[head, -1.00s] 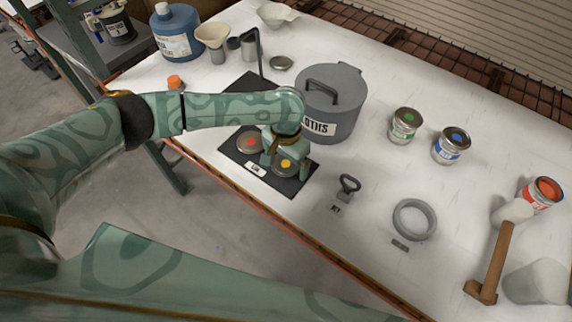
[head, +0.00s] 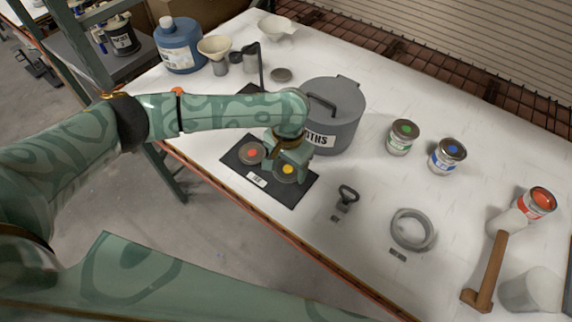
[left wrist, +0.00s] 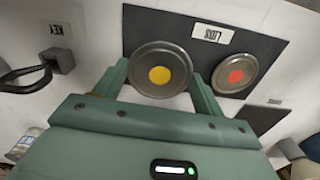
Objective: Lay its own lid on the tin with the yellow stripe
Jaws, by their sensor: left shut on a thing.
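The lid with the yellow dot (head: 288,171) is at the right end of the dark mat (head: 293,199) marked as the lids' place. It also shows in the left wrist view (left wrist: 160,72), between the fingers. My left gripper (head: 289,172) is shut on this lid, at or just above the mat; I cannot tell whether the lid still touches it. The lid with the red dot (head: 251,152) lies beside it. I see no tin with a yellow stripe in either view. My right gripper is not in view.
A grey lidded pot (head: 345,125) stands close behind my gripper. An open red tin (head: 538,203) and a mallet (head: 489,266) are at far right. A key (head: 346,197) and grey ring (head: 413,229) lie nearer.

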